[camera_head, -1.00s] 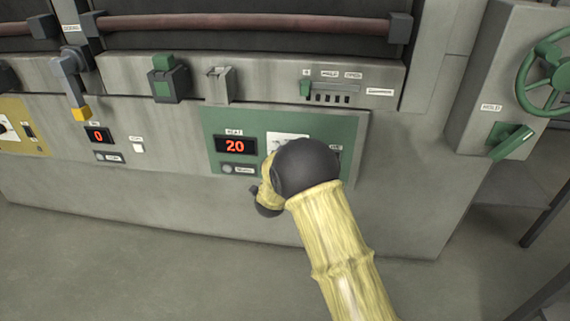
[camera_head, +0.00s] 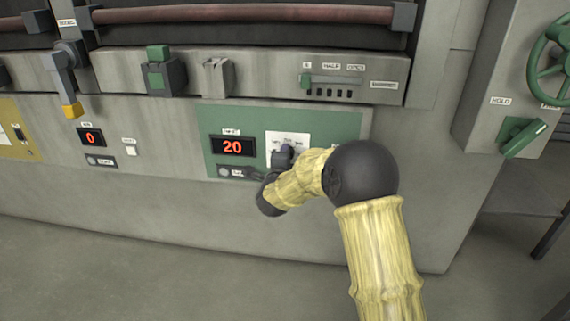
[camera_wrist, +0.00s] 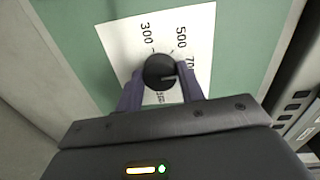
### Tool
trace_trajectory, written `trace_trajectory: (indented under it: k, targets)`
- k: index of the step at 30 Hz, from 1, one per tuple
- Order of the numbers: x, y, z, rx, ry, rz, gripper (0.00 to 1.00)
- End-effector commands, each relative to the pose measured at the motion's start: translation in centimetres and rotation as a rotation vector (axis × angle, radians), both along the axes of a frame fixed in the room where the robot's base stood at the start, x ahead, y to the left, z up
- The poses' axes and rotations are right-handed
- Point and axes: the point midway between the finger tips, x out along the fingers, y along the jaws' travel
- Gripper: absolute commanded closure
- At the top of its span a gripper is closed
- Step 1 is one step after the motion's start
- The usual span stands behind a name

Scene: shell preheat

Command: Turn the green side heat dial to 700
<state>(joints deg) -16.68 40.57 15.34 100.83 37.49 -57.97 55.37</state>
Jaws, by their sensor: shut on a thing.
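The green heat panel (camera_head: 352,128) is on the front of the grey machine, with a red display (camera_head: 233,146) reading 20. Its white scale plate (camera_head: 280,137) also shows in the wrist view (camera_wrist: 125,40), with 300, 500 and a partly hidden 70-something mark. The round black heat dial (camera_wrist: 158,66) sits on that plate, its pale pointer line toward the right, near the partly hidden mark. My gripper (camera_wrist: 162,76) is shut on the dial, one finger on each side. In the head view my gripper (camera_head: 283,156) covers the dial.
Left of the green panel are another display (camera_head: 90,138) reading 0 and a lever with a yellow end (camera_head: 72,108). At right are a green handle (camera_head: 523,137) and a green wheel (camera_head: 552,62). The floor in front is clear.

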Motion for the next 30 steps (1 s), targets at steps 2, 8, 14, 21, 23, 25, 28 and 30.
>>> trace_trajectory:
  k: [2, 8, 14, 21, 23, 25, 28, 30]
  targets:
    - [-0.03, -0.03, -0.26, 0.02, 0.002, -0.001, 0.84]
    - [-0.03, -0.04, -0.18, 0.038, 0.003, -0.001, 0.84]
    - [-0.03, -0.04, -0.18, 0.038, 0.004, -0.001, 0.84]
    - [-0.02, -0.03, -0.15, 0.037, 0.002, -0.001, 0.4]
    - [-0.02, -0.03, -0.12, 0.037, 0.002, -0.001, 0.4]
    - [-0.02, -0.02, -0.1, 0.037, 0.001, -0.001, 0.4]
    - [-0.04, -0.01, -0.07, 0.037, 0.001, -0.001, 0.4]
    - [-0.19, 0.01, -0.03, 0.037, 0.001, 0.0, 0.4]
